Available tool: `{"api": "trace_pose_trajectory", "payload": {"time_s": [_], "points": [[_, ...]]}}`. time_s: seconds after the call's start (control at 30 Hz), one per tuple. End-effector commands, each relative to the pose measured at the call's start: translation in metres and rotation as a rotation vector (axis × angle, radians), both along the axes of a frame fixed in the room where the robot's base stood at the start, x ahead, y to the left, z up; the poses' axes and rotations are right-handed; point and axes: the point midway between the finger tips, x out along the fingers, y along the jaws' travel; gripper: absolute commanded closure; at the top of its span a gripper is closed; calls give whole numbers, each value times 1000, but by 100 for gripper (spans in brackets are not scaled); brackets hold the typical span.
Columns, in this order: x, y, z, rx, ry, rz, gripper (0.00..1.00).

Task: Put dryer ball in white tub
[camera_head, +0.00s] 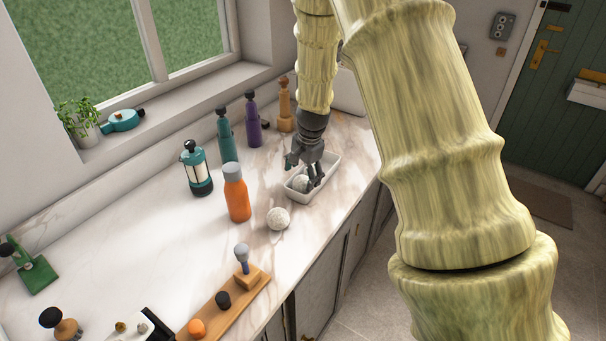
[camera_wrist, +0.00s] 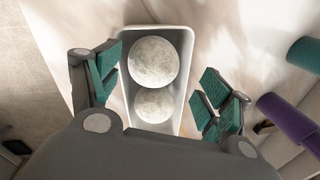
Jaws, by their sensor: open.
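The white tub (camera_head: 327,178) is a long open tray near the counter's front edge. In the wrist view the tub (camera_wrist: 184,45) holds two pale, speckled dryer balls, a larger-looking one (camera_wrist: 153,62) and another (camera_wrist: 155,105) beside it. In the head view one ball (camera_head: 301,183) shows in the tub's near end; my fingers largely hide the other. A third pale ball (camera_head: 278,218) rests on the counter outside the tub's near end. My gripper (camera_head: 304,172) is over the tub, pointing down. Its green-padded fingers (camera_wrist: 158,85) are open, spread either side of the balls, with gaps visible.
An orange bottle (camera_head: 237,195) stands left of the loose ball. A teal bottle (camera_head: 227,137), a purple bottle (camera_head: 253,122), a French press (camera_head: 195,170) and a wooden figure (camera_head: 285,106) stand farther back. A wooden stand (camera_head: 225,305) lies at the near edge.

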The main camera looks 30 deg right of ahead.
Motion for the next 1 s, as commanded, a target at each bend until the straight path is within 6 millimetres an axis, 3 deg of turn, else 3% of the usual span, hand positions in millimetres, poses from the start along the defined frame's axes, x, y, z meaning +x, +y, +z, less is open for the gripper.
{"api": "trace_pose_trajectory", "payload": {"time_s": [0.6,0.8,1.0], "points": [[-17,-3,95,-1,-2,1,21],[-20,-3,111,0,-1,1,21],[-21,-3,114,0,0,1,21]]}}
